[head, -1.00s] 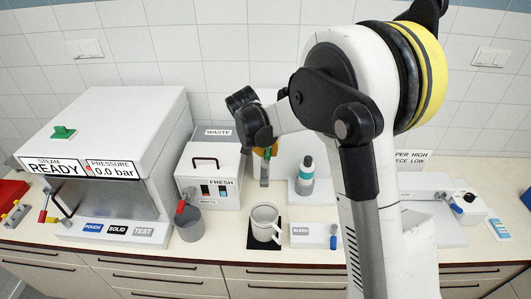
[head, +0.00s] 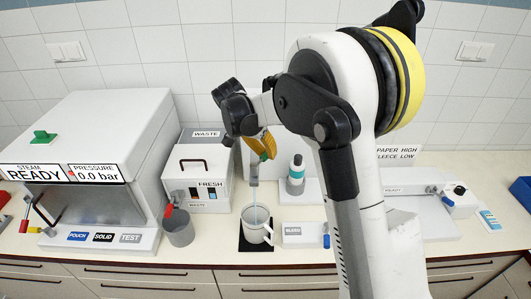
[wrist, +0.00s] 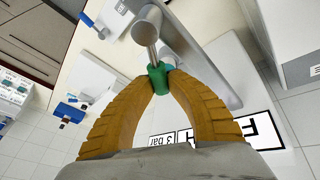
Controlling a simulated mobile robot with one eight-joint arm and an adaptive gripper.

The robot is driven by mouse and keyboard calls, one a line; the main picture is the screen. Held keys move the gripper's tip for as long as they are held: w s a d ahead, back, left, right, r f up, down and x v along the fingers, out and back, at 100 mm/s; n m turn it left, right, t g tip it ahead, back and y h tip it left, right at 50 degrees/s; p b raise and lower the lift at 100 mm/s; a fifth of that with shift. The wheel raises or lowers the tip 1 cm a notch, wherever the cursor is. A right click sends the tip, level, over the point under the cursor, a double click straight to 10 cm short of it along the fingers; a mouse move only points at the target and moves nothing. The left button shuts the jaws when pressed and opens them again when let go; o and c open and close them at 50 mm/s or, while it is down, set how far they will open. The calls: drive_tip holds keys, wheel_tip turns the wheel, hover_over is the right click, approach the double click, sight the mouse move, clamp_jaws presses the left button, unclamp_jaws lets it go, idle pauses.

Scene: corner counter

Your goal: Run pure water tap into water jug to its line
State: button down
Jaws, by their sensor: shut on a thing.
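The white water jug (head: 250,236) stands upright on a black mat (head: 256,247) below the grey pure water tap (head: 254,174). A thin bluish stream (head: 255,208) runs from the tap down into the jug's mouth. The jug's line and its water level cannot be made out. My gripper (head: 266,153), with orange fingers, is at the top of the tap. In the wrist view my gripper (wrist: 158,80) is shut on a green tap handle (wrist: 158,72) at the end of a metal part. My arm hides some of the counter behind it.
A grey cup (head: 179,232) stands left of the jug, in front of the fresh/waste box (head: 206,170). The steam unit (head: 100,135) is further left. A bottle (head: 296,180) stands right of the tap, and a small box (head: 297,233) lies right of the jug.

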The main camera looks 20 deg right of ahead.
drive_tip(key=c, duration=1.3)
unclamp_jaws()
drive_tip(key=v, duration=1.2)
drive_tip(key=shift+a, duration=0.1)
